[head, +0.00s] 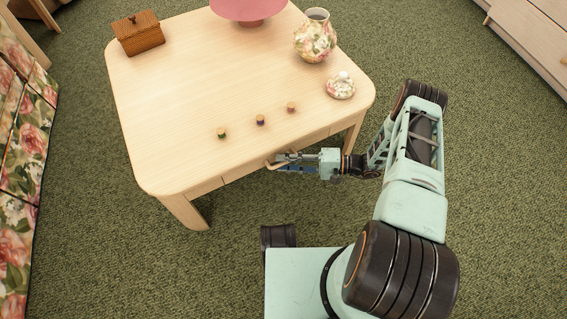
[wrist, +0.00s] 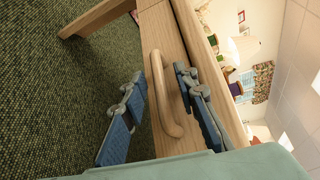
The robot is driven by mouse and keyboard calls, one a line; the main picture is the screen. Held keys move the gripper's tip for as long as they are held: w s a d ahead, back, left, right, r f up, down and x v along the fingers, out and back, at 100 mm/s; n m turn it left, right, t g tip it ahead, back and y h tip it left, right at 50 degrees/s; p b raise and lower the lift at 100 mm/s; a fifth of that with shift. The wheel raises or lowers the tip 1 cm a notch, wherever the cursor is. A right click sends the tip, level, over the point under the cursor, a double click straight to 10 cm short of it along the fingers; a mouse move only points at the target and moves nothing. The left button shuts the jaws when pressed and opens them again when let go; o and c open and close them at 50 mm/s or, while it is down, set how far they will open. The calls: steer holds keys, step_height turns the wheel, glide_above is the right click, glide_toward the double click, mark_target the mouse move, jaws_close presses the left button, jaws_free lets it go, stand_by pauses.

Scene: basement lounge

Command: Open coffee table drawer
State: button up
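The light wood coffee table (head: 190,75) stands in front of me. Its drawer front (head: 238,172) is on the near long side and looks flush with the table; the wrist view shows the drawer face (wrist: 160,30) close up. A curved wooden handle (wrist: 158,85) sticks out from it. My gripper (head: 284,163) is at this handle, reaching in from the right. In the wrist view, my gripper (wrist: 160,77) is open, with one blue-padded finger on each side of the handle. Gaps show between the fingers and the handle.
On the tabletop are a wooden box (head: 138,34), a pink stand (head: 248,10), a floral jug (head: 315,37), a small floral lidded dish (head: 341,86) and three small pegs (head: 260,120). A floral sofa (head: 22,150) is at left. Green carpet (head: 150,260) before the table is clear.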

steer(key=shift+a, duration=0.4)
steer(key=shift+c, duration=0.4)
jaws_close()
